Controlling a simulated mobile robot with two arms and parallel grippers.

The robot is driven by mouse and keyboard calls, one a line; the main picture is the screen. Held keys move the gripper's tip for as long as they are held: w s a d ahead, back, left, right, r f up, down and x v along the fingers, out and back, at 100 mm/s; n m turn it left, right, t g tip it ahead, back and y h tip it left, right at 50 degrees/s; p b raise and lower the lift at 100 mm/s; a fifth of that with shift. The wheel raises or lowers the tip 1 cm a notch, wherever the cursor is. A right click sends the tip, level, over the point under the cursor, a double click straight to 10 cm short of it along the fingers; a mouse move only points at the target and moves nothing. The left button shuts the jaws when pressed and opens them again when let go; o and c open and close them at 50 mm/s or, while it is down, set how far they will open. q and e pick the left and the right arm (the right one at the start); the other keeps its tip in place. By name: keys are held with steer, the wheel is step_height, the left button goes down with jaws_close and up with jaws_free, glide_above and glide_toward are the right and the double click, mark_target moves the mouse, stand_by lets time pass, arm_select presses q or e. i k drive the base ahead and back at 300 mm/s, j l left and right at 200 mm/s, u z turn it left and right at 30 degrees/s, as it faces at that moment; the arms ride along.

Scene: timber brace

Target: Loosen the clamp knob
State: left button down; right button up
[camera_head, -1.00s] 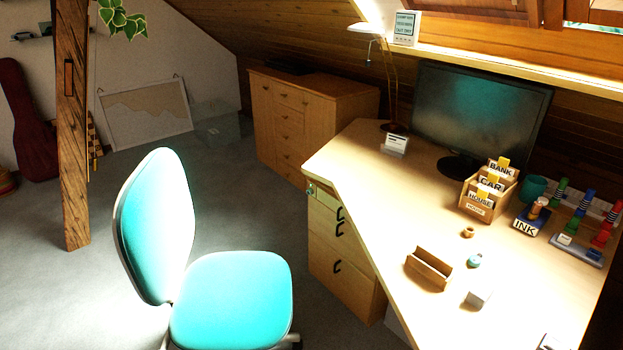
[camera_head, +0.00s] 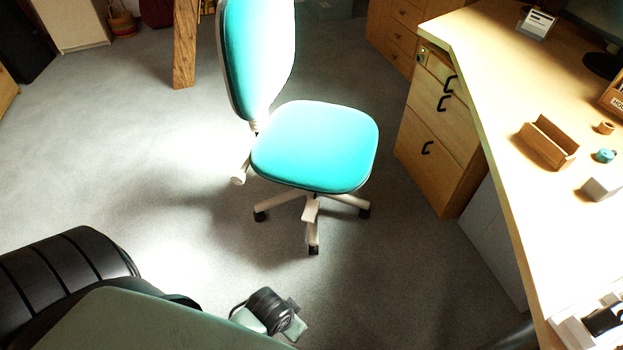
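No part that I can surely name as the clamp knob is seen. A teal office chair (camera_head: 316,145) stands on the grey floor in the middle of the head view. A pale stub with a rounded end (camera_head: 238,180) sticks out low behind its seat, at the foot of the backrest; I cannot tell whether it is a knob. The wooden post (camera_head: 185,45) shows only its lower part at the top left, and no clamp shows on it. Parts of my own body fill the bottom left.
A wooden desk (camera_head: 490,75) runs down the right side, with a drawer unit (camera_head: 437,140) under it. The floor left of the chair is clear.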

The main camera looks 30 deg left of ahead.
mark_target(239, 178)
steer(key=u, duration=1.6)
